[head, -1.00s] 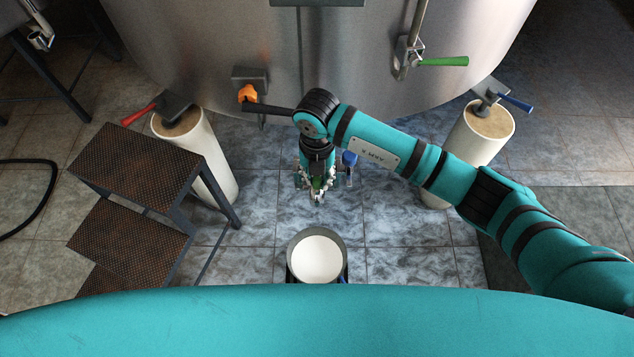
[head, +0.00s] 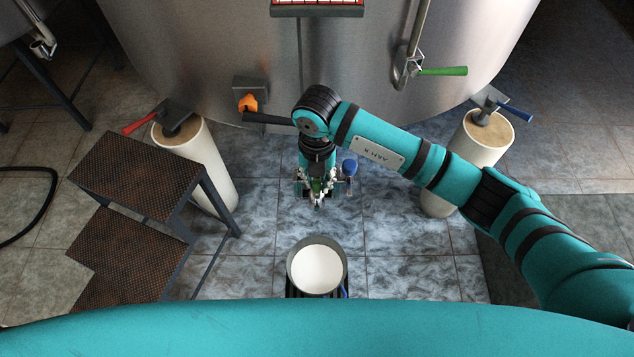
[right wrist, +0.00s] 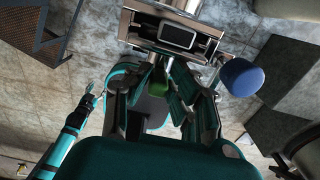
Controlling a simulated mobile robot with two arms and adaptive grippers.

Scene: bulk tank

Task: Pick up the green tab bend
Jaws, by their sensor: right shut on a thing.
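My right gripper (head: 317,198) points down in front of the steel tank, above the tiled floor. It is shut on a green piece, the green tab bend (right wrist: 157,108), which shows between its fingers in the right wrist view. Most of the bend is hidden by the fingers, and only a little green (head: 318,186) shows in the head view. My left gripper (right wrist: 89,90) seems to show small at the left of the right wrist view; its jaws are too small to read.
A blue knob (head: 349,167) stands close beside the right gripper. A pot of white liquid (head: 317,268) stands below it. The steel tank (head: 190,50) has an orange-knobbed valve (head: 248,103) and a green-handled one (head: 443,71). Dark steps (head: 137,178) stand at left, near pale posts (head: 203,165).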

